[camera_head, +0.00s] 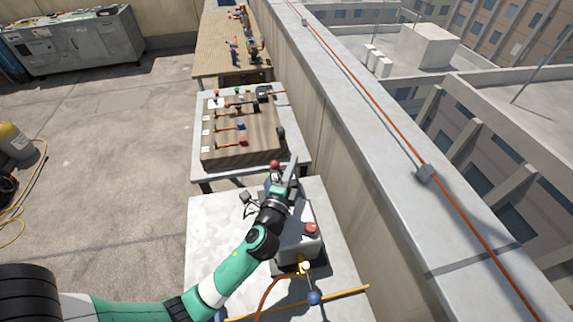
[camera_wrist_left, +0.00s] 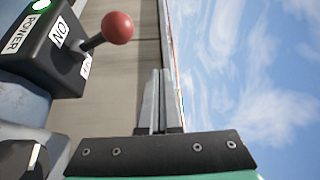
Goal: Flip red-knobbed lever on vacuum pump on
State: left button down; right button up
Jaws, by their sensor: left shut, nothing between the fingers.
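The vacuum pump (camera_head: 303,246) stands on the near white table, partly hidden by my left arm. In the left wrist view, its dark switch box (camera_wrist_left: 52,48) has labels reading POWER and ON, a green light, and a second label partly hidden by the lever. The red-knobbed lever (camera_wrist_left: 117,27) sticks out of this box; its knob also shows in the head view (camera_head: 274,164). I cannot tell which label the lever points to. My left gripper (camera_wrist_left: 157,90) is shut and empty, its fingers beside the knob and apart from it in the wrist view. My right gripper is not in view.
A red cap (camera_head: 311,228) tops the pump, and a blue-ended handle (camera_head: 314,298) and hoses lie in front. A wooden board with levers (camera_head: 242,148) sits on the table behind. The parapet (camera_head: 400,190) runs along the right. Open floor lies left.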

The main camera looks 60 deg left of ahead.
pick_arm(q)
jog(key=s+d+f, duration=0.1)
jog(key=s+d, duration=0.1)
jog(key=s+d+f+b, duration=0.1)
jog(key=s+d, duration=0.1)
jog(key=s+d+f, duration=0.1)
jog(key=s+d, duration=0.1)
jog(key=shift+f, duration=0.25)
jog(key=shift+s+d, duration=0.2)
jog(key=shift+s, duration=0.05)
